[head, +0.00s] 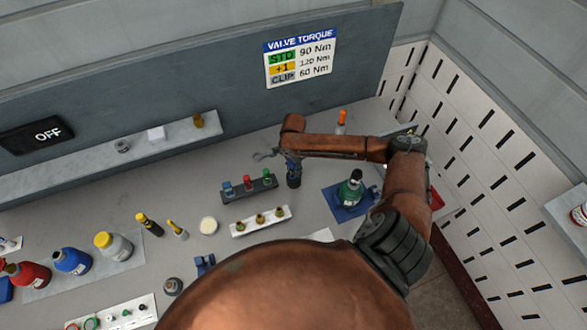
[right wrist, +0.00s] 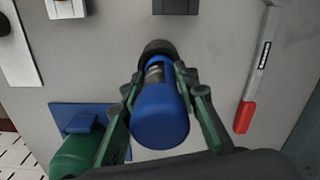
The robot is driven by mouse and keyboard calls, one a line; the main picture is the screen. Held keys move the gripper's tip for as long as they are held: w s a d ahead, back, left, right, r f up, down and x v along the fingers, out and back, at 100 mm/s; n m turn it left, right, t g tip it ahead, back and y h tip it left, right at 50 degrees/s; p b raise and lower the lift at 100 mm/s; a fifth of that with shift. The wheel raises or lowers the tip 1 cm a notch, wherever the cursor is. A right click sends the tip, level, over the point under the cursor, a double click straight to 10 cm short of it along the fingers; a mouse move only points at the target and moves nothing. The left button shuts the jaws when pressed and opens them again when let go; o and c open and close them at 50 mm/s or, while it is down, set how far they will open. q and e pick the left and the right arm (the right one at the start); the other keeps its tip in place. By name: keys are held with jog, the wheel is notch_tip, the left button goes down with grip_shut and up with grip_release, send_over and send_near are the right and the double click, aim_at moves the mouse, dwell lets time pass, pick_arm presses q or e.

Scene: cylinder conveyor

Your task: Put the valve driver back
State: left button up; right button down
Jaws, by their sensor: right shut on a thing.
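My right gripper (right wrist: 160,82) is shut on the valve driver, which has a blue body (right wrist: 160,117) and a grey neck. A dark round part shows at the driver's far end; I cannot tell whether it is a socket or a holder, or whether it touches the table. My left gripper is not in view.
A dark rack (head: 249,189) holds blue, red and green fittings; a white rack (head: 262,221) holds brass ones. A wrench with a red handle (right wrist: 244,117) lies beside the driver. Bottles (head: 72,261) stand at left. A wall sign (head: 299,58) lists torques.

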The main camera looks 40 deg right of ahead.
jog(key=shift+f, duration=0.15)
jog(key=c, duration=1.5)
grip_release()
jog(key=shift+o, duration=0.3)
jog(key=shift+f, duration=0.1)
jog(key=shift+f, duration=0.1)
notch_tip(320, 180, up, 6)
jog(key=p, duration=0.5)
jog(key=shift+p, duration=0.3)
